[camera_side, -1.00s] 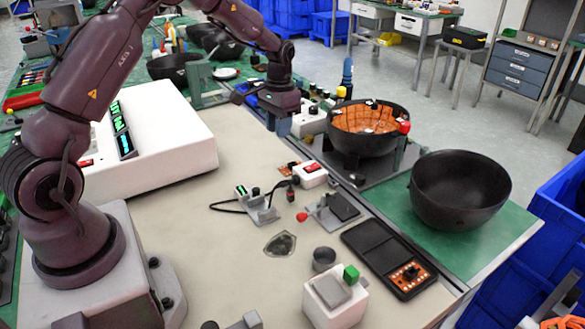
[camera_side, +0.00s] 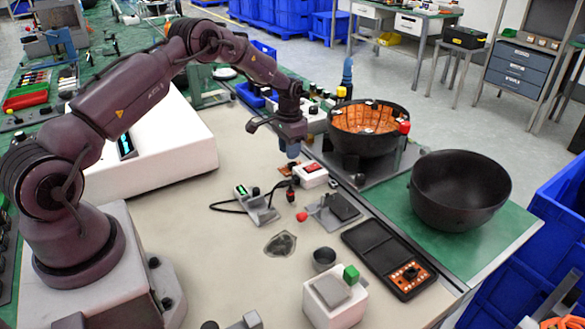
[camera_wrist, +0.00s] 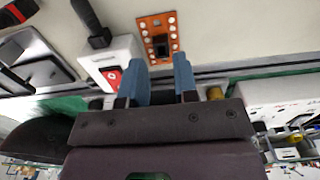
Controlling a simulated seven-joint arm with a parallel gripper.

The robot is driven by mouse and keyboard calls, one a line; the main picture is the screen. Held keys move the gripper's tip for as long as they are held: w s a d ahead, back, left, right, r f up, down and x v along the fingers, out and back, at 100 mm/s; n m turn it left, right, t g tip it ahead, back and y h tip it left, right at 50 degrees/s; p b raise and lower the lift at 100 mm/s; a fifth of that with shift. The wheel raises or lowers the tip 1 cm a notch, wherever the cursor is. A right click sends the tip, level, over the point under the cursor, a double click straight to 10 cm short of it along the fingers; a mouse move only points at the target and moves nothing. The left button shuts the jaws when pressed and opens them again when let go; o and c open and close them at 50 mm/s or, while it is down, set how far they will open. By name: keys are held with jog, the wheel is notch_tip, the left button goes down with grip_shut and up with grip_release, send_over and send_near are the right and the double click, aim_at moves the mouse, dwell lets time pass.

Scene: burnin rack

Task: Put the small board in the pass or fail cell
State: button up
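The small orange board (camera_wrist: 158,37) lies flat on the pale bench top in the wrist view, with a dark square part and pale round pads. In the side view the small board (camera_side: 285,169) is only a sliver of orange below my gripper. My gripper (camera_side: 291,150) is above it and apart from it. In the wrist view my gripper (camera_wrist: 162,66) shows two blue fingers spread with an empty gap, and the board lies just beyond their tips.
A white box with a red switch (camera_side: 311,175) stands close beside the board; it also shows in the wrist view (camera_wrist: 112,72). A black bowl lined with orange boards (camera_side: 366,128) and an empty black bowl (camera_side: 460,188) stand right.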

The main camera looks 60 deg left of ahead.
aim_at(290, 168)
notch_tip(290, 168, down, 5)
jog(key=shift+w+r, duration=0.15)
grip_shut()
jog(key=shift+r, duration=0.1)
